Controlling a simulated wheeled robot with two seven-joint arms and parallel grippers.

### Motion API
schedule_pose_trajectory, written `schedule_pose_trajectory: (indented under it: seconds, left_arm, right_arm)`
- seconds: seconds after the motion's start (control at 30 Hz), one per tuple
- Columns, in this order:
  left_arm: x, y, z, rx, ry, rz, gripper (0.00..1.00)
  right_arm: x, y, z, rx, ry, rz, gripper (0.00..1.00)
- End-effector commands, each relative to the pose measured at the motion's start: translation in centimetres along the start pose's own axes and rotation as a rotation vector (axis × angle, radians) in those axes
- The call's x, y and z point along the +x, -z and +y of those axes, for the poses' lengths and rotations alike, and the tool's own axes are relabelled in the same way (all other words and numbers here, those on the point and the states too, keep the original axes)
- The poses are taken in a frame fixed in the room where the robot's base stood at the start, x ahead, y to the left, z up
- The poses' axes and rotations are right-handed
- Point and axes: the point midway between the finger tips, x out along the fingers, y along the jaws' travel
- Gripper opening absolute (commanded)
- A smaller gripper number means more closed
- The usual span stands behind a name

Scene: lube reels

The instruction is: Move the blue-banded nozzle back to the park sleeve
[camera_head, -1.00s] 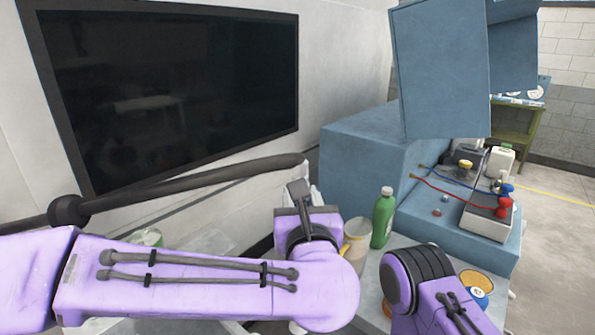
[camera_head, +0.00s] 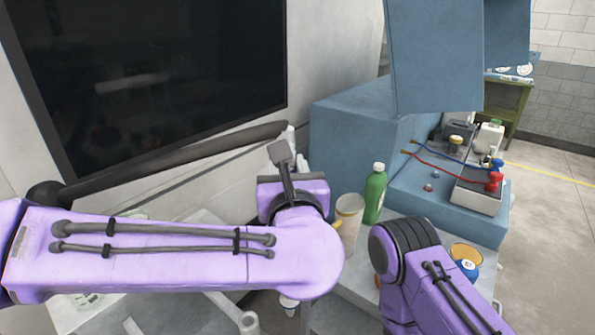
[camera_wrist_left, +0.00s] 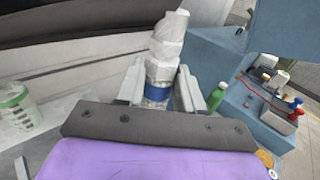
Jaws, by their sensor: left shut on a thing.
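In the left wrist view my left gripper (camera_wrist_left: 158,92) is shut on a white nozzle (camera_wrist_left: 167,45) with a blue band (camera_wrist_left: 158,84). The band sits between the two pale fingers, and the nozzle stands up beyond them, slightly tilted. In the head view my left arm hides most of the gripper; a bit of white (camera_head: 290,135) shows behind the wrist, in front of the wall. My right arm is at the lower right, its fingers out of sight. I cannot make out which thing is the park sleeve.
A green bottle (camera_head: 375,193) and a beige cup (camera_head: 348,218) stand right of my left wrist. A blue cabinet (camera_head: 350,135) rises behind them. Red (camera_head: 494,181) and blue (camera_head: 497,164) fittings with hoses sit on its right ledge. A dark screen (camera_head: 150,75) fills the left wall.

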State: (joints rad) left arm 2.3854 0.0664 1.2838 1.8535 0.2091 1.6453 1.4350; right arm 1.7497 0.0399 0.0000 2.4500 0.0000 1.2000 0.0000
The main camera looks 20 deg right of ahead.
Motion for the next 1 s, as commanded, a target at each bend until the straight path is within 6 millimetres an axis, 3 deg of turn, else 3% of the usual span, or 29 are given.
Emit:
schedule_pose_trajectory:
  seconds: [1.0]
  left_arm:
    - [0.7, -0.1, 7.7, -0.002, 0.0, -0.004, 0.0]
  right_arm:
    - [2.3, -0.9, -0.2, 0.0, 0.0, 0.0, 1.0]
